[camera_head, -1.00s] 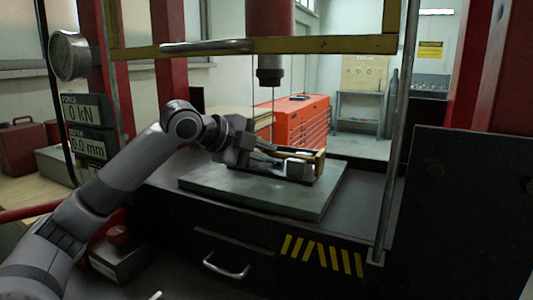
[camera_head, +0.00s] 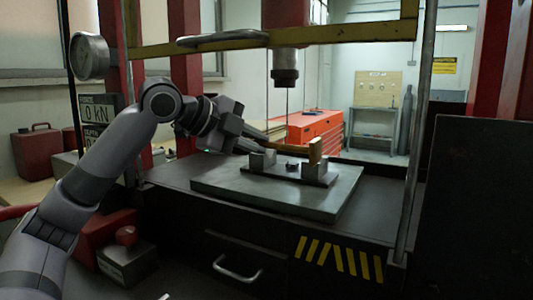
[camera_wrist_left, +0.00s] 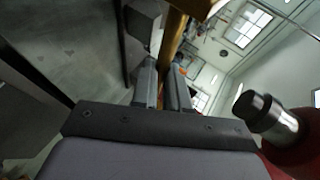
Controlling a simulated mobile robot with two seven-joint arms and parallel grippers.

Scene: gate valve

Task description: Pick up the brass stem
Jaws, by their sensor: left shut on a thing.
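The brass stem (camera_head: 295,149) is a golden bar above the dark holder with grey blocks (camera_head: 262,160) on the press plate. My left gripper (camera_head: 262,138) is shut on the stem near its left part, seen from the side in the head view. In the left wrist view the golden stem (camera_wrist_left: 173,32) runs up from between the two fingers (camera_wrist_left: 162,82). The fingers hide part of the stem. I cannot tell clearly whether it still touches the holder. My right gripper is not in view.
The press ram (camera_head: 285,72) hangs above the plate (camera_head: 270,195), with a yellow guard bar (camera_head: 340,38) across the front. A metal post (camera_head: 418,130) and dark panel (camera_head: 480,190) stand at right. A red tool chest (camera_head: 316,130) is behind.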

